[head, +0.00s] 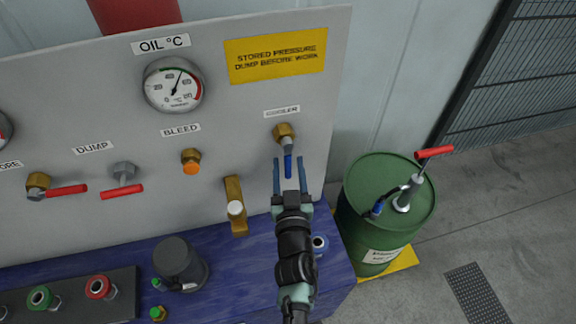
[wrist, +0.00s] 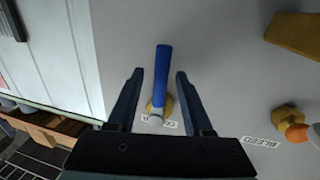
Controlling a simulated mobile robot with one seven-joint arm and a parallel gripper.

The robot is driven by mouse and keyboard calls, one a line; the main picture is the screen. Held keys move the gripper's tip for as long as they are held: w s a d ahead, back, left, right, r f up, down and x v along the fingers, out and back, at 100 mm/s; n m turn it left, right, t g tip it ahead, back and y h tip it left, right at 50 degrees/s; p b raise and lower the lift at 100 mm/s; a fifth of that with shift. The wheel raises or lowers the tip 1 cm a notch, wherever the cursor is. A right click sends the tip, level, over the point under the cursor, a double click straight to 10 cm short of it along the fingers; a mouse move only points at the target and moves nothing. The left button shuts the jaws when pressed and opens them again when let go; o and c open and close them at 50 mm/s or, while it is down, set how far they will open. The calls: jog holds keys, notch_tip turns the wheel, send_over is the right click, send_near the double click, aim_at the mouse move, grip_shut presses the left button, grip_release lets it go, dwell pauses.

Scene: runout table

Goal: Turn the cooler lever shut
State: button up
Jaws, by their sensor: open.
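The cooler lever (head: 288,166) is a blue handle hanging down from a brass valve (head: 284,132) on the grey panel, under a partly hidden label (head: 282,111). My gripper (head: 289,163) is open, its two fingers pointing at the panel on either side of the blue handle. In the wrist view the blue lever (wrist: 162,75) stands between the fingers of my gripper (wrist: 160,74), with a visible gap on both sides. The lever's pivot end and brass body lie near the palm side of the picture. I cannot tell how far the fingertips are from the panel.
A brass fitting with an orange end (head: 191,162) and a brass handle (head: 236,205) are left of the lever. The blue bench (head: 225,270) is below. A green drum (head: 365,215) with a red-handled pump (head: 420,165) stands at right. The panel right of the lever is clear.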

jog(key=shift+w+a, duration=0.1)
jog(key=shift+w, duration=0.4)
grip_shut()
dwell(1.2)
